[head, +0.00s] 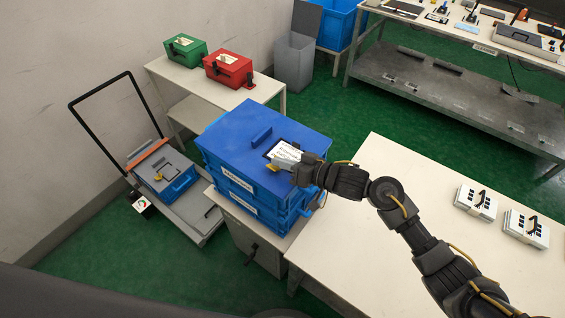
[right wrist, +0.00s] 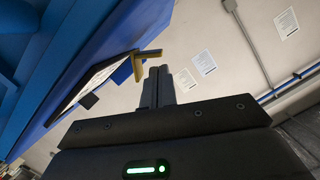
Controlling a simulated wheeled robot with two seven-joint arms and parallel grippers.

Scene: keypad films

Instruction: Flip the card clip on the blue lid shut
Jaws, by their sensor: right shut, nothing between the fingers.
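The blue lid (head: 240,130) tops a stack of blue crates and has a raised blue handle bar. A white card (head: 285,152) in a dark frame lies on the lid's right part. In the right wrist view the lid (right wrist: 90,50) slants in from the left. The yellowish card clip (right wrist: 140,64) sticks out from the lid beside the dark card frame. My right gripper (head: 284,163) is over the card's near edge, shut and empty. Its fingertips (right wrist: 158,72) are close to the clip; I cannot tell whether they touch. My left gripper is out of view.
The crates stand on a grey cabinet (head: 252,246) next to a white table (head: 395,165) with two white keypad boxes. A trolley (head: 190,208) carrying another blue case stands at left. Green (head: 185,48) and red (head: 228,68) boxes sit on a bench behind.

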